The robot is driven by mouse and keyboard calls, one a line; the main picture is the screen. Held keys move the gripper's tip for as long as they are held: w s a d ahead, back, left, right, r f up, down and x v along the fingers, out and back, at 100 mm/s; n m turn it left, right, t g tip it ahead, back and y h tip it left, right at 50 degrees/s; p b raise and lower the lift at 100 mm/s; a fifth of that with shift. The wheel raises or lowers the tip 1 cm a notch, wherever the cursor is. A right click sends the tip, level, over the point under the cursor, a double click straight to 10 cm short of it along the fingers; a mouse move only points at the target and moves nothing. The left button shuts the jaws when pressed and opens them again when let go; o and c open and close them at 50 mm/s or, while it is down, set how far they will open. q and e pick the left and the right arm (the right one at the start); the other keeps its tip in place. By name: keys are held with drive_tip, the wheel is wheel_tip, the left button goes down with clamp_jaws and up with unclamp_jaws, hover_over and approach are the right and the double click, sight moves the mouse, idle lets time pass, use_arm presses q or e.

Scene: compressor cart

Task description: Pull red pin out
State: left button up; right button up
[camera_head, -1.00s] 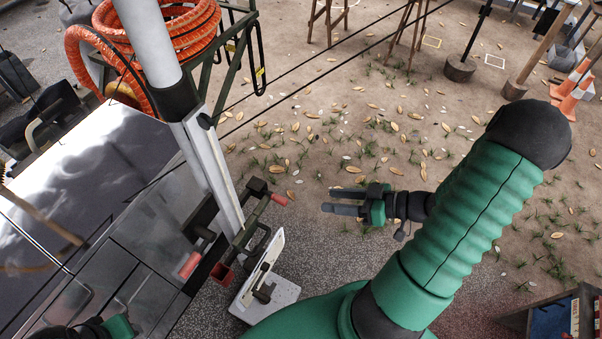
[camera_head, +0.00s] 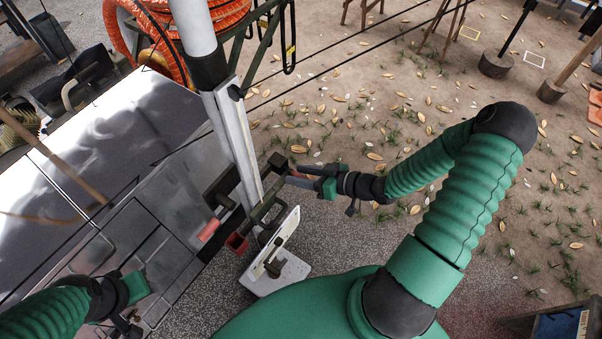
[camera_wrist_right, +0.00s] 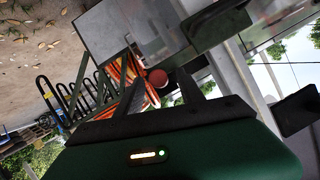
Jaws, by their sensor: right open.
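The red pin (camera_head: 298,174) sticks out from the dark bracket on the cart's post, pointing right. Its round red end (camera_wrist_right: 158,78) shows in the wrist view between the two dark fingers. My right gripper (camera_head: 300,176) is open at the pin, its fingers partly covering it in the head view. In the wrist view, the right gripper (camera_wrist_right: 160,92) has its fingers apart on either side of the red end; I cannot tell whether they touch it. My left gripper (camera_head: 128,293) is low at the left over the cart panel; its fingers cannot be made out.
A grey post (camera_head: 232,140) rises beside the bracket. A second red handle (camera_head: 208,229) and a red square socket (camera_head: 237,245) lie left of it. An orange hose coil (camera_head: 235,12) hangs behind. Open ground lies to the right.

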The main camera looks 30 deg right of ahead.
drive_tip(key=shift+w, duration=0.1)
drive_tip(key=shift+c, duration=0.5)
clamp_jaws()
drive_tip(key=s+d+p, duration=0.2)
drive_tip(key=s+d, duration=0.1)
drive_tip(key=s, duration=0.5)
drive_tip(key=shift+s+d+p, duration=0.25)
drive_tip(key=shift+p, duration=0.1)
idle(0.5)
